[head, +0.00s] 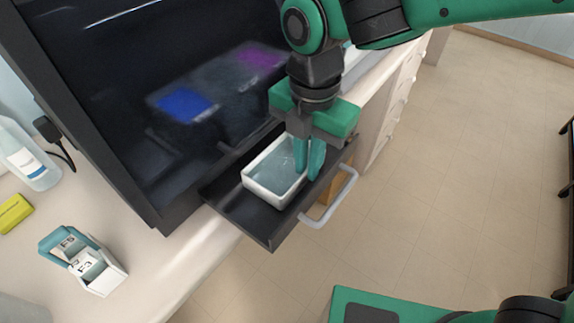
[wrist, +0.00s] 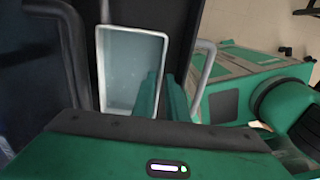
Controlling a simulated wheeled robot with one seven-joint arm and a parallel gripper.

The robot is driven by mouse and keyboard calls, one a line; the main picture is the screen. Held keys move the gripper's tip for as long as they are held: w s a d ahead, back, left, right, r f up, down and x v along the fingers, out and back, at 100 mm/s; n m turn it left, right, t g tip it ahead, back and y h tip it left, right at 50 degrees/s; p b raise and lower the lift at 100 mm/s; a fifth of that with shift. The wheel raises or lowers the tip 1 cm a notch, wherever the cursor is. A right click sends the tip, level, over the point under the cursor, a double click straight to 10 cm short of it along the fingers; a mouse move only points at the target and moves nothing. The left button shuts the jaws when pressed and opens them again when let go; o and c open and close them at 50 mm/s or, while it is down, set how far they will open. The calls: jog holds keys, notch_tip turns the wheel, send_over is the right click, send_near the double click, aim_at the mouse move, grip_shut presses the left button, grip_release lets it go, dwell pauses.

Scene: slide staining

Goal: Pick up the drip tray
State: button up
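The drip tray (head: 260,192) is a white rectangular tray with pale blue-grey liquid-like contents. It sits in a dark pulled-out drawer (head: 262,228) below a dark glass-fronted cabinet. My gripper (head: 308,176) points down at the tray's right side. In the wrist view its green fingers (wrist: 163,78) are close together at the tray's right wall, the left one over the inside and the right one outside. Whether they press on the wall cannot be told.
A pale drawer handle (head: 332,202) sticks out at the drawer's front. On the white counter stand a labelled slide holder (head: 99,275), a yellow block (head: 14,213) and a clear bottle (head: 28,160). The floor to the right is open.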

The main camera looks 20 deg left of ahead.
jog(key=shift+f, duration=1.1)
grip_shut()
jog(key=shift+r, duration=0.15)
dwell(0.8)
